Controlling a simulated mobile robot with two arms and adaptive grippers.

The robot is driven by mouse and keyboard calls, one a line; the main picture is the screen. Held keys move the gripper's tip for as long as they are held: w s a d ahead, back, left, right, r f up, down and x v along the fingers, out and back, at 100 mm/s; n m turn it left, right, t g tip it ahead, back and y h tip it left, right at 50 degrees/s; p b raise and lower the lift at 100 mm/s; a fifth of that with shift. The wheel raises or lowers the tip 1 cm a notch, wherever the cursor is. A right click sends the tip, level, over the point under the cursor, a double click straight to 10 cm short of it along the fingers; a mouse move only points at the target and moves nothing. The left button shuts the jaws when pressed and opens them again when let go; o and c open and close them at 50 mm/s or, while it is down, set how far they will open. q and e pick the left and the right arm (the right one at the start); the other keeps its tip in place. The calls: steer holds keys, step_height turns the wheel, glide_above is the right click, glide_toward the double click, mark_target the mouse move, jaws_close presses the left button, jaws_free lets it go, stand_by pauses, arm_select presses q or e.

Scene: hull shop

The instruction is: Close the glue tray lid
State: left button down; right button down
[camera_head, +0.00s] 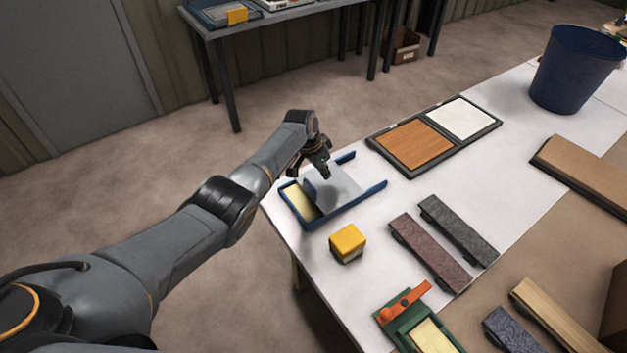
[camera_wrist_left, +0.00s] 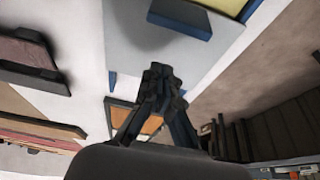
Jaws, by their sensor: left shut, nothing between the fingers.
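The glue tray (camera_head: 318,222) has blue walls and sits at the left corner of the white table. Its pale yellow inside shows uncovered at the left end. The grey lid (camera_head: 346,187) lies between the blue side rails, towards their right ends. In the left wrist view the lid (camera_wrist_left: 128,45) shows as a grey plate near the top. My left gripper (camera_head: 326,175) is shut and empty, fingers pointing down over the lid. It also shows in the left wrist view (camera_wrist_left: 160,72). I cannot tell whether it touches the lid. My right gripper is not in view.
A yellow-topped block (camera_head: 347,243) stands close in front of the tray. A dark frame with brown and white panels (camera_head: 407,172) lies behind. Sanding-type blocks (camera_head: 428,252) and a green tray with an orange handle (camera_head: 392,318) lie nearer. A blue bucket (camera_head: 575,72) stands far right.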

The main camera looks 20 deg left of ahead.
arm_select(q)
steer(key=shift+f, duration=0.45)
steer(key=s+p, duration=0.1)
steer(key=s+a+p, duration=0.1)
steer(key=p, duration=0.1)
steer(key=shift+a+r, duration=0.25)
steer(key=shift+a, duration=0.05)
steer(key=shift+s+a+f+p, duration=0.15)
steer(key=shift+s+a+p, duration=0.2)
steer(key=shift+s+p, duration=0.2)
steer(key=shift+f, duration=0.1)
